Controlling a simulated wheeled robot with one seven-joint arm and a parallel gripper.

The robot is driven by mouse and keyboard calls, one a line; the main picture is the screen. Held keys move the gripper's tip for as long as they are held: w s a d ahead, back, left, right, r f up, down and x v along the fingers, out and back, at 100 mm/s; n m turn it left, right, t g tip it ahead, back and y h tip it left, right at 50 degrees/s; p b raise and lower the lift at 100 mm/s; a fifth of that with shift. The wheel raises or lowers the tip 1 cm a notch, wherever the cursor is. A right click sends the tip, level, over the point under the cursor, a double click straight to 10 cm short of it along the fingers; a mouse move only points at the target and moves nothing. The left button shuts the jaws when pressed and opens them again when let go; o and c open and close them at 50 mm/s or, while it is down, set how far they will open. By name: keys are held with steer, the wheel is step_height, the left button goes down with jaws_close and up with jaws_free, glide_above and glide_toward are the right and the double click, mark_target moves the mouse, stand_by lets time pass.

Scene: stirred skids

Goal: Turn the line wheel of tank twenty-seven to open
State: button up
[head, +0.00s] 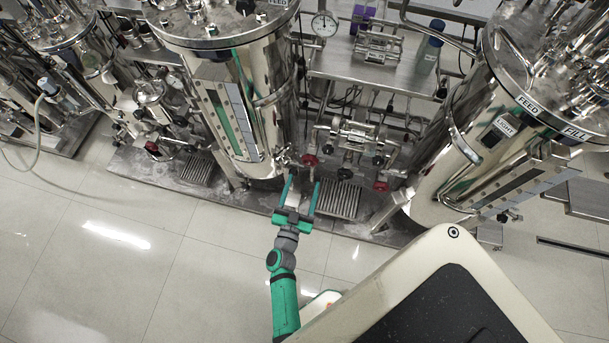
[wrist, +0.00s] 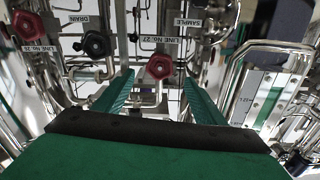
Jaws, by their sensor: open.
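A red line wheel (wrist: 160,66) sits in the middle of the wrist view, just below a label that appears to read LINE NO. 27. In the head view a red wheel (head: 310,160), seemingly the same one, is at the foot of the middle tank (head: 275,120). My gripper (head: 303,179) is open, its two green fingers pointing at this wheel. In the wrist view my gripper (wrist: 157,82) has one finger to each side of the wheel's line of sight, with nothing between them. I see no clear contact with the wheel.
A black wheel (wrist: 95,43) under a DRAIN label and another red wheel (wrist: 27,27) lie to the left. A SAMPLE label (wrist: 188,22) is at the right. Pipes crowd around the wheels. A large tank (head: 470,140) stands at right; pale floor (head: 130,250) is clear at left.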

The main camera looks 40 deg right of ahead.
steer(key=shift+s+a, duration=0.25)
steer(key=shift+a, duration=0.05)
steer(key=w+a+r+n+t+y, duration=0.2)
steer(key=w+a+r+n+y, duration=0.15)
steer(key=w+a+y, duration=0.3)
steer(key=m+g+h, duration=0.3)
steer(key=m+g, duration=0.1)
glide_toward(309, 162)
steer(key=shift+n+y, duration=0.25)
steer(key=x, duration=1.1)
steer(key=shift+s+d, duration=0.1)
steer(key=shift+d, duration=0.05)
steer(key=shift+c, duration=0.5)
steer(key=c, duration=0.9)
